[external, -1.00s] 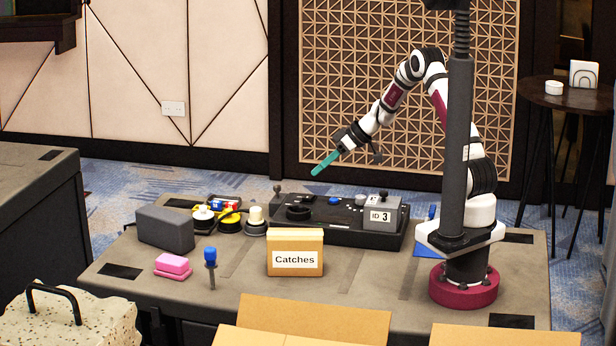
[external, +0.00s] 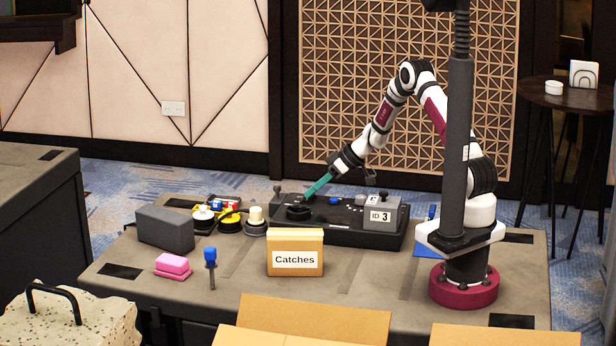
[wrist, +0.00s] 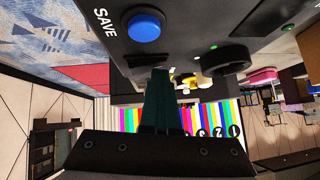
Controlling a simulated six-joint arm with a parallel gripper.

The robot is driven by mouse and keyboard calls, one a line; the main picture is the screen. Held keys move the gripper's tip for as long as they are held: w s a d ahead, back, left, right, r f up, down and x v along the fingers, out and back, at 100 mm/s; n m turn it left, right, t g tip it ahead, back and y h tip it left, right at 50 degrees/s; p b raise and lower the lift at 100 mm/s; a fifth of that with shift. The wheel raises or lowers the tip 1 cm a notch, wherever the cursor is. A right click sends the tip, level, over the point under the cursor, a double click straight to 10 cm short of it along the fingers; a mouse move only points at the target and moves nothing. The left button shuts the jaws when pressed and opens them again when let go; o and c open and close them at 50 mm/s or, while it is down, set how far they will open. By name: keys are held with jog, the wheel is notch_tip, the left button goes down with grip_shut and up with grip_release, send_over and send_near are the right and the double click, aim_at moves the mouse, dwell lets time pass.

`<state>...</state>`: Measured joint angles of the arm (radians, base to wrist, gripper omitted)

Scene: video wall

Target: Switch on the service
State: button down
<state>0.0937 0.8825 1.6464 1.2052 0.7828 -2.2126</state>
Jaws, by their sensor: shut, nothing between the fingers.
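The black control console (external: 340,236) lies at the back of the table. On it are a round black knob (external: 298,212), a blue button (external: 335,201) and a grey box marked "ID 3" (external: 382,214). In the wrist view the blue button (wrist: 145,27) has the label "SAVE" beside it, and the black knob (wrist: 227,60) stands to the right. My gripper (external: 306,198) is shut and empty, its teal fingers pointing down at the console close to the knob. In the wrist view its tips (wrist: 160,72) cover part of a dark fitting between button and knob; I cannot tell whether they touch it.
A "Catches" box (external: 295,252) stands in front of the console. A dark grey block (external: 165,229), a pink block (external: 173,264) and a blue-topped tool (external: 210,256) are left. Yellow and white items (external: 229,220) stand behind. Colour bars (wrist: 215,115) show in the wrist view.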

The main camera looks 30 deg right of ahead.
jog(key=shift+w+d+r, duration=0.1)
jog(key=shift+w+d, duration=0.4)
jog(key=shift+d, duration=0.05)
jog(key=shift+r, duration=0.2)
jog(key=r, duration=0.2)
jog(key=d+r, duration=0.1)
jog(key=r, duration=0.1)
jog(key=shift+d+r, duration=0.1)
jog(key=shift+r, duration=0.2)
jog(key=v, duration=0.8)
jog(key=shift+s+d+r, duration=0.2)
